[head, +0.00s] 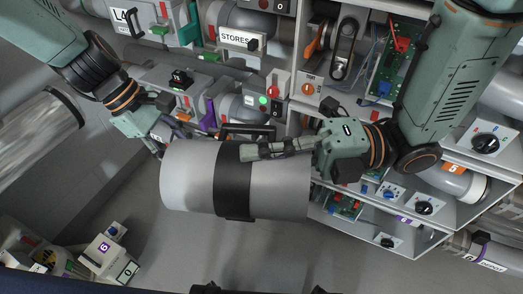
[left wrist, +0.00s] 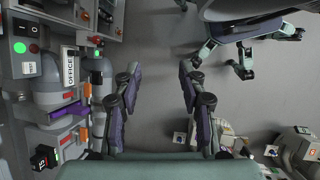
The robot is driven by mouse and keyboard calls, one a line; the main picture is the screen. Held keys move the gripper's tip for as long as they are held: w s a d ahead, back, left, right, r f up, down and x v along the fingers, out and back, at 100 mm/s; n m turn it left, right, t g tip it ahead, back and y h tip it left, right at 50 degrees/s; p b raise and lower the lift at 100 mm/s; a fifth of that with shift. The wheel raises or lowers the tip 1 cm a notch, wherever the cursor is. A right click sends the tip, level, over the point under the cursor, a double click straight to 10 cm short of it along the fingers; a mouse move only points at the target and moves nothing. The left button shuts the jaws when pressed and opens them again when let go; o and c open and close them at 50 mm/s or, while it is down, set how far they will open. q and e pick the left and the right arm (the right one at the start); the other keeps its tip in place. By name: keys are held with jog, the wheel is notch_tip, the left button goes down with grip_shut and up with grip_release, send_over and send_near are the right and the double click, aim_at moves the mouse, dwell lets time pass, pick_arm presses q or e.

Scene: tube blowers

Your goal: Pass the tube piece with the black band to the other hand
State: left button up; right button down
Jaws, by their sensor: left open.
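The tube piece (head: 190,180) is a thick light-grey cylinder with a wide black band (head: 234,185) around its middle. It lies roughly level across the centre of the head view, apparently held above the floor. My right gripper (head: 280,149) reaches in from the right, its fingers along the tube's upper side up to the band; it looks shut on the tube, with part of the grip hidden. My left gripper (head: 170,143) is close to the tube's upper left end. In the left wrist view its two fingers (left wrist: 158,72) are spread with nothing between them.
Shelves of blower machines (head: 240,40) with knobs, labels and circuit boards stand behind and to the right. A clear tube (head: 35,130) is at the far left. Small boxes (head: 105,255) are at the lower left. Open grey floor lies below the tube.

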pick_arm(q)
jog(key=s+a+f+m+y, duration=0.2)
jog(key=s+f+m, duration=0.1)
jog(key=s+f, duration=0.4)
jog(key=s+a+f+m+y, duration=0.2)
jog(key=s+a+f+m, duration=0.15)
jog(key=f, duration=0.55)
jog(key=s+f+m, duration=0.2)
jog(key=s+m, duration=0.2)
jog(key=s, duration=0.2)
jog(key=s+d+f+m+y, duration=0.1)
jog(key=s+f+m, duration=0.2)
jog(key=s, duration=0.4)
jog(key=shift+d+f+m, duration=0.2)
jog(key=shift+f+m, duration=0.1)
jog(key=shift+m, duration=0.15)
